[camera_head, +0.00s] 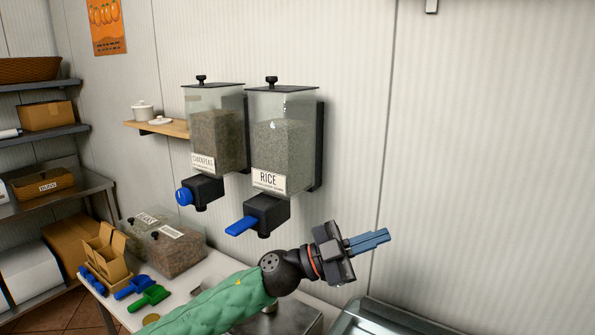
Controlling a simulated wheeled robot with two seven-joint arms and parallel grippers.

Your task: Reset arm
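My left arm comes in from the bottom in a green sleeve. My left gripper (386,237) is in front of the white wall, to the right of and below the rice dispenser. Its two blue-grey fingers lie together, pointing right, with nothing visible between them. It is apart from the dispensers. My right gripper does not show.
A rice dispenser (283,150) with a blue lever and a second dispenser (215,140) with a blue knob hang on the wall. Below, a table holds clear bins (178,250), blue and green scoops (150,298) and cardboard boxes (105,255). A metal-edged unit (375,318) is at bottom right.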

